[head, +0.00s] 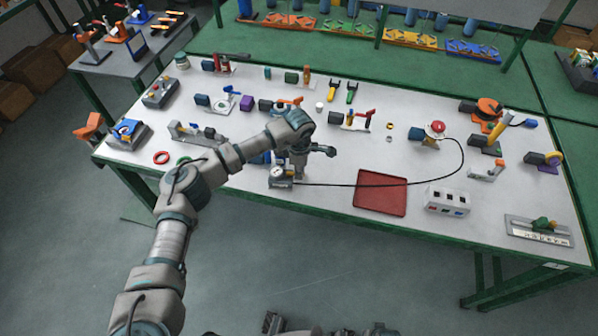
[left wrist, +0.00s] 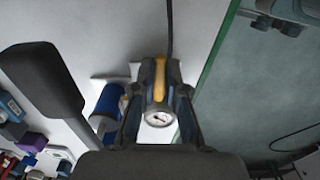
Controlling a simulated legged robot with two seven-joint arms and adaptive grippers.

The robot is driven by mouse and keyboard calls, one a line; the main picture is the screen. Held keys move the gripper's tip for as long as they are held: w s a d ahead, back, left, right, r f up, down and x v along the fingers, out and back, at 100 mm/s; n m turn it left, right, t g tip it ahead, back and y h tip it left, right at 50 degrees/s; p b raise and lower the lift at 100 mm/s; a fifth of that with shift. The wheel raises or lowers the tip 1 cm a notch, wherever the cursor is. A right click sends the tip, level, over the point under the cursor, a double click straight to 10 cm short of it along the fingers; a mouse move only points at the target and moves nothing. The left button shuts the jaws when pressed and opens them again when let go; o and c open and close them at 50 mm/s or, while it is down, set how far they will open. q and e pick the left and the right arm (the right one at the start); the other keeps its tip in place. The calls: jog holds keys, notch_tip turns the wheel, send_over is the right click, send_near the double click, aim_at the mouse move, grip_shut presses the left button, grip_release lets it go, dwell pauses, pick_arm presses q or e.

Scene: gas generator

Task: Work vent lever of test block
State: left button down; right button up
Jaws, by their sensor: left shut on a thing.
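The test block (head: 281,183) sits near the front edge of the white table, with a round gauge and a black hose running right from it. The gauge (left wrist: 159,118) faces up in the left wrist view. My left gripper (left wrist: 158,92) is over the block with its fingers shut on a yellow lever (left wrist: 159,75) beside the gauge. The left gripper (head: 299,168) also shows in the head view, where it hides the lever and part of the block.
A red tray (head: 380,194) lies right of the block, with the hose crossing over it. A white socket box (head: 447,200) stands farther right. The hose leads to a device with a red knob (head: 437,128). A blue cylinder (left wrist: 108,103) stands close left of my fingers.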

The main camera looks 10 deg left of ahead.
pick_arm(q)
jog(key=shift+w+n, duration=0.15)
jog(key=shift+n, duration=0.25)
pick_arm(e)
jog(key=shift+s+f, duration=0.3)
jog(key=shift+s, duration=0.05)
pick_arm(q)
jog(key=c, duration=1.2)
grip_release()
pick_arm(e)
jog(key=shift+w+r, duration=0.15)
jog(key=shift+r, duration=0.05)
pick_arm(q)
notch_tip(320, 180, up, 12)
pick_arm(e)
jog(key=shift+f, duration=0.1)
